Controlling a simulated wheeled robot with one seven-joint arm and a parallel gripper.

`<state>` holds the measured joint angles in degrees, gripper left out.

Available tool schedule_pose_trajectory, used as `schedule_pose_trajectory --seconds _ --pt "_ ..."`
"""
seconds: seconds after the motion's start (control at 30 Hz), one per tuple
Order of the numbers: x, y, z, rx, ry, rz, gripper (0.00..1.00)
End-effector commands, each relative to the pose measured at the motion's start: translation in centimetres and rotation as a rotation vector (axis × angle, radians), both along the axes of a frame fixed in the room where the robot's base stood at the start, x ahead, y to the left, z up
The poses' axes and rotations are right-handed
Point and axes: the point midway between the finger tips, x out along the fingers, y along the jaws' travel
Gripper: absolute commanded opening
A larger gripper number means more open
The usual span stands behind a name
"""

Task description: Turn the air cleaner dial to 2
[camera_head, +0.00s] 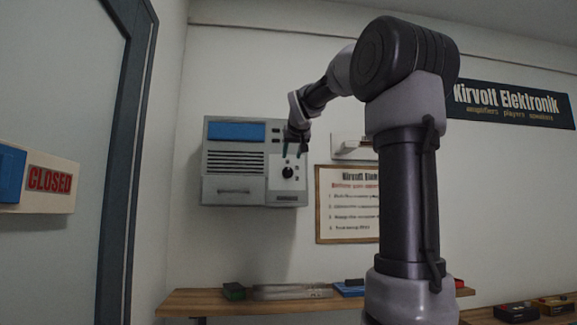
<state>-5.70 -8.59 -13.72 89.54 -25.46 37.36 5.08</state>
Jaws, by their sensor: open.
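The air cleaner (233,188) is a light grey box on the far wall, with a blue panel at its top left and dark vent slots below it. Its dial (288,172) is a small black round knob on a pale plate at the right of the front, with small dark marks beside it. Which mark the dial points to is too small to tell. My gripper (292,153) is open and points down, just above the dial in the picture. I cannot tell whether its fingers touch the dial or the plate.
A wooden shelf (210,301) with several small items runs below the air cleaner. A framed notice (333,228) and a pale wall bracket (350,148) are to its right. A door frame (122,150) and a CLOSED sign (49,180) stand at the left.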

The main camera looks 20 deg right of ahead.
Motion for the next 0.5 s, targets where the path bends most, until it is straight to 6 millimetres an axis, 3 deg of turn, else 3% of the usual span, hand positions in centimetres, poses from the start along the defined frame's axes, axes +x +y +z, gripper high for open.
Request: schedule_pose_trajectory --seconds 0.23,0.5 --pt "4.3 -1.2 -2.0 0.001 0.003 0.0 0.47" --pt "6.6 -1.9 -2.9 0.002 0.001 0.001 0.47"
